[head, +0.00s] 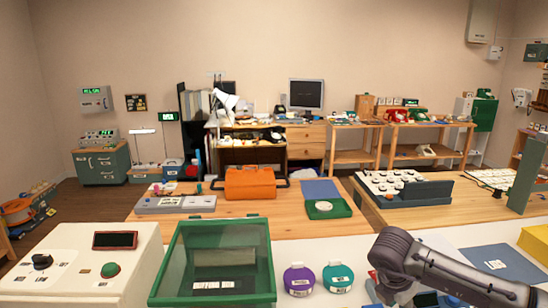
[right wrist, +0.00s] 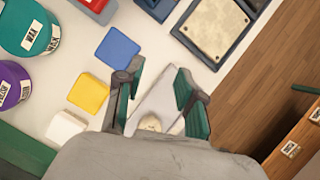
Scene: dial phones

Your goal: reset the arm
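My right arm (head: 450,275) comes in at the lower right of the head view, bent over the near white table. In the right wrist view my right gripper (right wrist: 160,72) points down with its two green-padded fingers spread apart. A pale grey flat piece (right wrist: 160,92) and a small round cream knob (right wrist: 150,123) show between and below the fingers. Nothing is seen clamped by them. Whether the fingers touch the grey piece, I cannot tell. My left arm and gripper are not in view.
A purple round container (head: 299,279) and a teal one (head: 338,277) stand near the arm. A green glass-topped case (head: 215,262) and a cream console (head: 85,265) stand left. A blue square (right wrist: 118,47) and yellow square (right wrist: 88,92) lie beside the gripper.

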